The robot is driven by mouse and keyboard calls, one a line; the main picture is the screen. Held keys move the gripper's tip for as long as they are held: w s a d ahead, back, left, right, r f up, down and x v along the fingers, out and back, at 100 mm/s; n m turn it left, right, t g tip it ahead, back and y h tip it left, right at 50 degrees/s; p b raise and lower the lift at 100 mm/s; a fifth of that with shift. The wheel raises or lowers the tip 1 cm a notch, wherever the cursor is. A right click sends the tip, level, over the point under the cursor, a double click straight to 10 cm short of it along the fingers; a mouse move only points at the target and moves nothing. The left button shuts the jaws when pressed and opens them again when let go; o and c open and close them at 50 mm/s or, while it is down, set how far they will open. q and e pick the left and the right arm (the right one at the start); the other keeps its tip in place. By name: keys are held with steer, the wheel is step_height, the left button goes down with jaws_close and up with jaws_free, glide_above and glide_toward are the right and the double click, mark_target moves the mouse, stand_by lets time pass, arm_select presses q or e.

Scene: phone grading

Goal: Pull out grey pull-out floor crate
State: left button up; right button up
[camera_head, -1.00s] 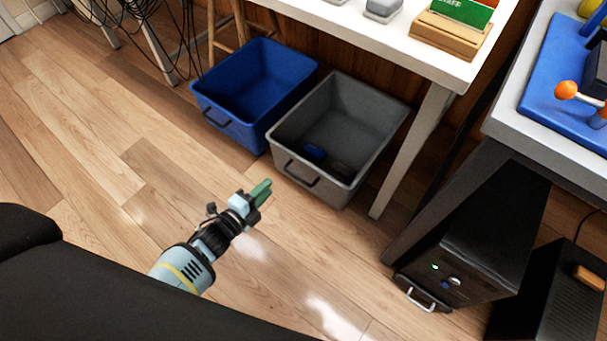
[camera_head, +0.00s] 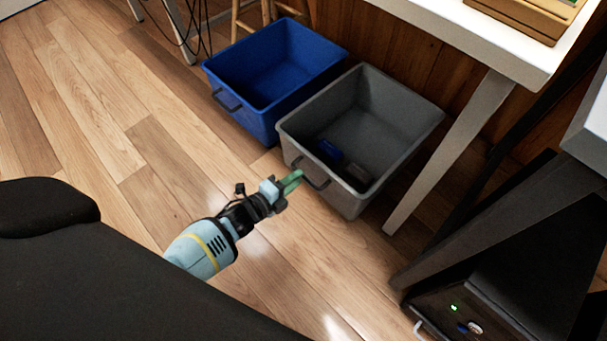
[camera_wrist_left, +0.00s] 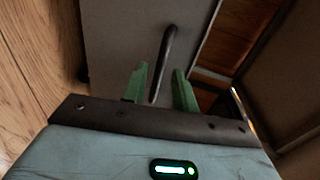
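The grey floor crate (camera_head: 345,196) stands on the wood floor partly under the white table, with a dark bar handle (camera_head: 312,178) on its front wall. My left gripper (camera_head: 296,179) is at this handle. In the left wrist view the handle (camera_wrist_left: 169,50) runs between the two green fingers of my left gripper (camera_wrist_left: 160,80). The fingers are apart, with a visible gap to the handle on both sides. A blue item (camera_head: 330,150) and dark items lie inside the crate. My right gripper is out of view.
A blue crate (camera_head: 233,113) stands close beside the grey one on the left. A white table leg (camera_head: 450,150) stands just right of the grey crate. A black box with a green light (camera_head: 510,270) is at the lower right. The floor in front of the crates is clear.

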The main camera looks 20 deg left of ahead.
arm_select(q)
steer(key=shift+b+x, duration=0.7)
steer(key=shift+x, duration=1.2)
steer(key=shift+c, duration=0.5)
jaws_close()
